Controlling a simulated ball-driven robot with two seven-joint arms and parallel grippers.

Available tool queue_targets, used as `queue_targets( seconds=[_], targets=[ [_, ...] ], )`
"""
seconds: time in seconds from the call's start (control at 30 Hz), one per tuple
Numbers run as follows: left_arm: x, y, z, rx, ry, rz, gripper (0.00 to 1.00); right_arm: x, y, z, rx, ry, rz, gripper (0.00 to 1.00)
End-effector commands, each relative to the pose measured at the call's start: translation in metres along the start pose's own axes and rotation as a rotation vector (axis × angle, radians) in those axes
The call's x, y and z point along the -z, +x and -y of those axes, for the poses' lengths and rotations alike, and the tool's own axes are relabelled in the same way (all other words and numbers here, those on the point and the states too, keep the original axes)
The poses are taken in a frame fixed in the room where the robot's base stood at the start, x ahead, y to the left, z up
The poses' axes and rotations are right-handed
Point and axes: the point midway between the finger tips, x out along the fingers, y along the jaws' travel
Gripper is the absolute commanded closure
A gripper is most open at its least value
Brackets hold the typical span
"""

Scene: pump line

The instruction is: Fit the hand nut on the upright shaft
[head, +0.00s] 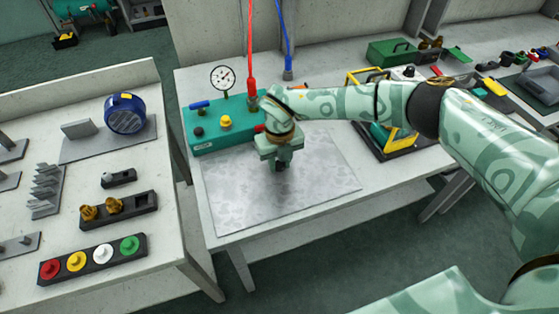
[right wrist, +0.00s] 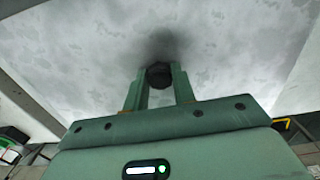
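My right gripper (head: 280,165) points down over the grey patterned plate (head: 318,185) on the middle table. In the right wrist view, the fingers of my right gripper (right wrist: 159,88) stand on both sides of a dark round piece, which looks like the hand nut (right wrist: 159,74), and appear to touch it. A soft dark shadow lies on the plate just beyond it. I cannot make out the upright shaft in either view; my gripper and the nut may hide it. My left gripper is not in view.
A teal box (head: 205,143) with a gauge (head: 223,78), knobs and a red hose (head: 251,60) stands behind the plate. A yellow-framed unit (head: 400,142) is to its right. The plate's front is clear.

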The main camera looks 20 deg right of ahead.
Motion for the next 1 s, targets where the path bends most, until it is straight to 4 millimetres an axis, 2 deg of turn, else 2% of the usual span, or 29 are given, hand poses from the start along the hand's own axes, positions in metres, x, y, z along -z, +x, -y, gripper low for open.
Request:
queue_targets(
  seconds=[0.27, 1.0],
  targets=[
    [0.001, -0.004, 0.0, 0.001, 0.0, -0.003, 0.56, 0.0, -0.005, 0.0, 0.0, 0.0, 0.001, 0.87],
    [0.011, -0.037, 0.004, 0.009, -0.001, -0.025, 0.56, 0.0, -0.05, 0.0, 0.0, 0.0, 0.001, 0.87]
  ],
)
